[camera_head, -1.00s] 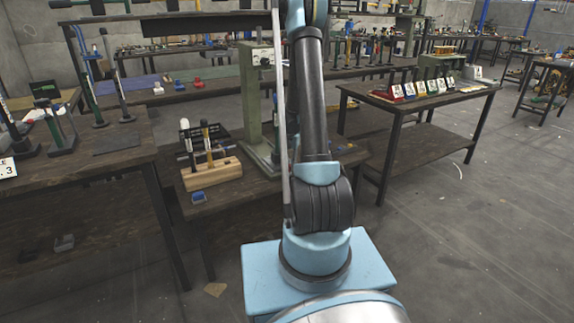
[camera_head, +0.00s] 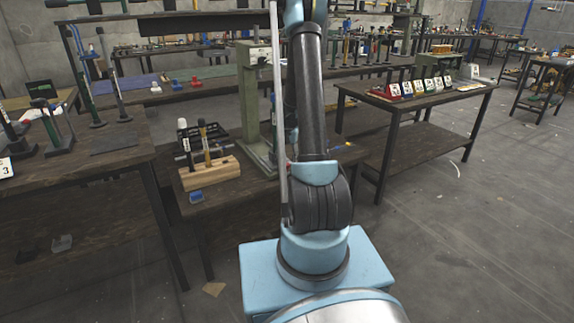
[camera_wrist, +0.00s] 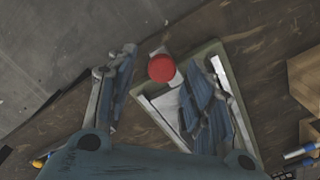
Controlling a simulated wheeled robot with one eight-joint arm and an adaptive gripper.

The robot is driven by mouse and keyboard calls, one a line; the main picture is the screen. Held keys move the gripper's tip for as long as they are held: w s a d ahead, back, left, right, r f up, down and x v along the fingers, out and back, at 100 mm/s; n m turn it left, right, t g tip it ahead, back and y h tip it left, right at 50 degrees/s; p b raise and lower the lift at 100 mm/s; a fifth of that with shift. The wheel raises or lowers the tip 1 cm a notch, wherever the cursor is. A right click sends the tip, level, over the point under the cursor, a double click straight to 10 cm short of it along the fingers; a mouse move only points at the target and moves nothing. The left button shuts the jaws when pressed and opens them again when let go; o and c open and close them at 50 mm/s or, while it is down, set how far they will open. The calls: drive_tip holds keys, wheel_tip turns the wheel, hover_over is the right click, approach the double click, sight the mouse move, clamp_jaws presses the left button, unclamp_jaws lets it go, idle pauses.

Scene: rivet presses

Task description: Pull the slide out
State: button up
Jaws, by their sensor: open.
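The green press (camera_head: 254,95) stands on the middle bench, partly hidden behind my arm. In the wrist view its pale green base (camera_wrist: 205,50) lies on the brown bench top. A red round knob (camera_wrist: 161,68) with a pale, light-coloured body sits over the base near its edge; I take it to be the slide's handle. My gripper (camera_wrist: 172,60) is open, with one finger left of the knob and the other to its right over the base. The knob lies between the fingers, and I see no clear contact. In the head view my gripper is hidden behind my arm.
A bench with several numbered cards (camera_head: 419,88) stands to the right. Wooden pieces (camera_wrist: 303,80) lie right of the base. Open floor lies at the right.

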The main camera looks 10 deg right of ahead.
wheel_tip(320, 180, up, 10)
idle(0.5)
drive_tip(key=shift+s, duration=0.1)
drive_tip(key=s+a+r+n+t, duration=0.1)
drive_tip(key=s+a+r, duration=0.1)
drive_tip(key=s+r, duration=0.5)
drive_tip(key=s+a+r+n, duration=0.1)
drive_tip(key=s+r+n, duration=0.15)
drive_tip(key=s, duration=0.95)
drive_tip(key=s+a+f+n, duration=0.1)
drive_tip(key=s+f, duration=0.1)
drive_tip(key=s, duration=0.7)
drive_tip(key=s+a+f+n+t, duration=0.1)
drive_tip(key=s+f, duration=0.1)
drive_tip(key=s, duration=0.8)
drive_tip(key=shift+s+f, duration=0.25)
